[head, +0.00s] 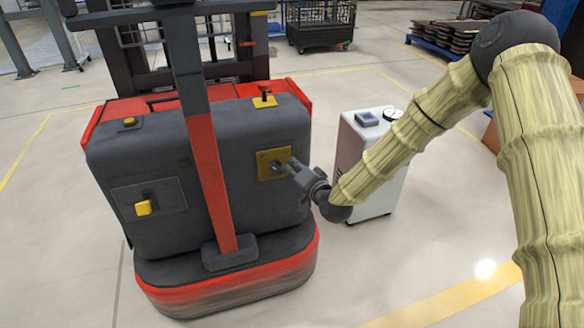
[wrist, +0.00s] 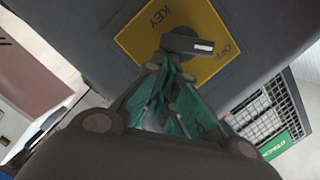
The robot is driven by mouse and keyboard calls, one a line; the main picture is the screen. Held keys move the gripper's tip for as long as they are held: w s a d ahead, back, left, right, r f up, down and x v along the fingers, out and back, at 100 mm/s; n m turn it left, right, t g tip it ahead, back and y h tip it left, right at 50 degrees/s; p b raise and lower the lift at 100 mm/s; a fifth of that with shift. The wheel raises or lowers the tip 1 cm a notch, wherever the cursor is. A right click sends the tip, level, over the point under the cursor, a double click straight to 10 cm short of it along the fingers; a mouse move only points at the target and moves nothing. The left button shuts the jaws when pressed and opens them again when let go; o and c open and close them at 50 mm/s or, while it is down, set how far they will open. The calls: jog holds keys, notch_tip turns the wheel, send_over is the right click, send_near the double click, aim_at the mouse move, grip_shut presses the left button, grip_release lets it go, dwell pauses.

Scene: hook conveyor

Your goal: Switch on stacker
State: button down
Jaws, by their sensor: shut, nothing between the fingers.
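The stacker (head: 240,140) is a dark grey and red machine standing left of centre in the head view. A square yellow key-switch plate (head: 264,170) is on its body. The wrist view shows this plate (wrist: 200,70) close up, with the words KEY and OFF upside down. A dark key knob (wrist: 187,44) sits on the plate, its white-marked end to the right near OFF. My gripper (head: 287,168) is right at the plate. Its fingertips (wrist: 170,72) are shut and empty just below the knob in the wrist view. I cannot tell whether they touch it.
A white cabinet (head: 385,185) with a gauge stands close by, behind my forearm. The floor in front is clear.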

jog(key=shift+f+m, duration=0.2)
jog(key=shift+m, duration=0.2)
jog(key=f+m+t+b, duration=0.1)
jog(key=m+b, duration=0.2)
jog(key=m, duration=0.1)
jog(key=a+f+m+y+b, duration=0.1)
jog(key=f+m+b, duration=0.1)
jog(key=m+b, duration=0.2)
jog(key=f+m+t+b, duration=0.1)
jog(key=m+b, duration=0.2)
jog(key=m, duration=0.1)
jog(key=shift+s+a+f+t+y+b, duration=0.2)
jog(key=shift+s+a+t+y+b, duration=0.1)
jog(key=shift+a+b, duration=0.1)
dwell(0.4)
dwell(0.4)
jog(key=s+d+f, duration=0.2)
jog(key=s+d, duration=0.5)
jog(key=d, duration=0.1)
jog(key=shift+s+d+f, duration=0.15)
jog(key=shift+s+f, duration=0.1)
jog(key=shift+f, duration=0.15)
